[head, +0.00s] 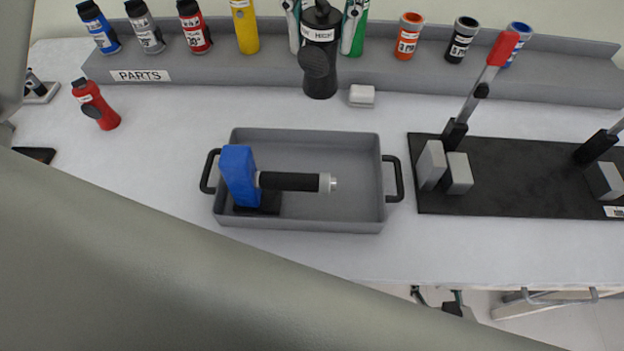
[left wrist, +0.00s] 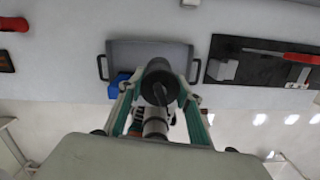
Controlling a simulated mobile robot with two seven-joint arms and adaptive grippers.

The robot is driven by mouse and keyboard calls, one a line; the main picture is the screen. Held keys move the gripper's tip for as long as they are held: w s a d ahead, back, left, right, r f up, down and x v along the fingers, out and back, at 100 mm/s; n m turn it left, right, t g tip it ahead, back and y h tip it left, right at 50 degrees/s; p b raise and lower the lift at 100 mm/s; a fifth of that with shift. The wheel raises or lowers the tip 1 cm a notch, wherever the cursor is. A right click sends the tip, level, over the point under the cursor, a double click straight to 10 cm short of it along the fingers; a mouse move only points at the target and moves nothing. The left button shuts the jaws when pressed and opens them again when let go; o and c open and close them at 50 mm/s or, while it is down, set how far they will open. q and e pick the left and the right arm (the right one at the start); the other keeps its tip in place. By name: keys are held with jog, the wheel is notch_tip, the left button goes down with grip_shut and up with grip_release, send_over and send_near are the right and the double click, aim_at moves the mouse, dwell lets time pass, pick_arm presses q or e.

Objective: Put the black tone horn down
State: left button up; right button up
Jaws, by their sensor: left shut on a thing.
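The black tone horn (head: 320,60) is upright in the head view, with a white label band on its upper part and a round black disc on its side. My left gripper (head: 322,30) comes down from the top edge, shut on the horn's upper part with a pale and green finger on each side. In the left wrist view the horn (left wrist: 158,84) sits between the fingers of the left gripper (left wrist: 160,100). In the head view the horn overlaps the front of the grey parts rack; I cannot tell its height above the table. My right gripper is not in view.
The grey parts rack (head: 220,68) holds several coloured cylinders. A grey tray (head: 350,150) holds a blue-headed tool (head: 240,175). A black board with clamps (head: 520,170) lies at the right, a red bottle (head: 96,104) at the left. A small white block (head: 362,96) lies right of the horn.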

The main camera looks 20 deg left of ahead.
aim_at(319, 77)
pick_arm(q)
notch_tip(319, 77, down, 20)
jog(key=shift+b, duration=0.3)
dwell(0.3)
jog(key=shift+d, duration=0.1)
jog(key=shift+f, duration=0.1)
jog(key=o, duration=1.3)
jog(key=shift+o, duration=0.2)
jog(key=r, duration=0.4)
jog(key=s+r, duration=0.1)
jog(key=r, duration=0.7)
jog(key=shift+s+r, duration=0.1)
jog(key=shift+s, duration=0.15)
jog(key=shift+d, duration=0.1)
